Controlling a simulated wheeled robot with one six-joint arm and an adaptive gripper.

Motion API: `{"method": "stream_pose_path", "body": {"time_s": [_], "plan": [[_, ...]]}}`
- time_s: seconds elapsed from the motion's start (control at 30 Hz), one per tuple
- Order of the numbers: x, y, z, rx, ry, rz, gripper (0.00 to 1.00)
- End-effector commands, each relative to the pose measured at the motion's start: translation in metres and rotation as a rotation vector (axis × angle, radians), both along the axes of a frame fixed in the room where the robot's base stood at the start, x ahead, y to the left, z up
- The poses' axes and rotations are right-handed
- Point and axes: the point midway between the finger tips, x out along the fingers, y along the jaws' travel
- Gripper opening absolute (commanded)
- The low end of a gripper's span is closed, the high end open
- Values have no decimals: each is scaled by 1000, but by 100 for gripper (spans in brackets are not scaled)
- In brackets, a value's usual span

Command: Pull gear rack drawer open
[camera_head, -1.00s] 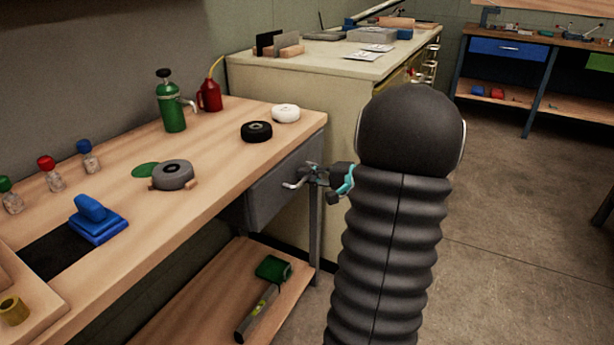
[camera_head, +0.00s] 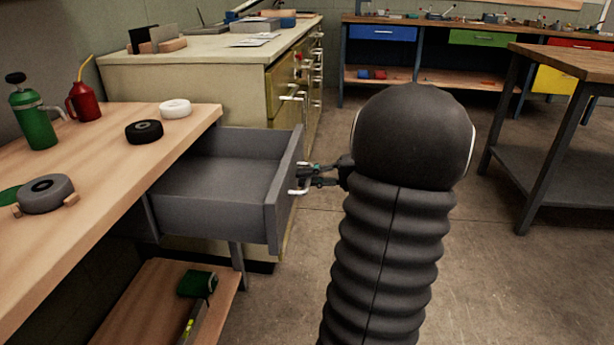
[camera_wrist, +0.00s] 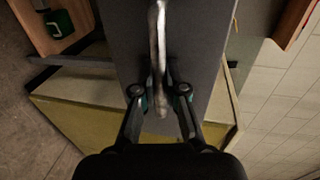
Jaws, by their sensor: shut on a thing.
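The gear rack drawer (camera_head: 218,190) is a grey box under the right end of the wooden workbench. It is pulled well out, and its inside looks empty. Its silver handle (camera_head: 299,182) is on the front panel; in the wrist view the handle (camera_wrist: 158,50) runs down between the fingers. My gripper (camera_head: 312,175) is shut on the handle, and in the wrist view the two fingertips (camera_wrist: 160,95) sit on either side of it, close to the grey front panel (camera_wrist: 185,40). My black arm hides part of the floor to the right.
The workbench top (camera_head: 95,180) carries a green bottle (camera_head: 36,118), a red oil can (camera_head: 84,103), and several wheels. A green-headed mallet (camera_head: 197,284) lies on the lower shelf. A cream cabinet (camera_head: 200,85) stands behind the drawer. A table (camera_head: 560,130) stands at right. The floor between is clear.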

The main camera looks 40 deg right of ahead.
Motion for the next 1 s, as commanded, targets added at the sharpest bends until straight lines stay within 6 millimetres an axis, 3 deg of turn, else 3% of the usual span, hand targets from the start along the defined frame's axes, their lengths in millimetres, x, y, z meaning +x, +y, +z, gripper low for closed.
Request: {"method": "stream_pose_path", "body": {"time_s": [0.47,0.5,0.6,1.0], "plan": [[-3,0,0,0,0,17,0],[-3,0,0,0,0,16,13],[-4,0,0,1,1,15,37],[-8,-4,1,0,0,13,37]]}}
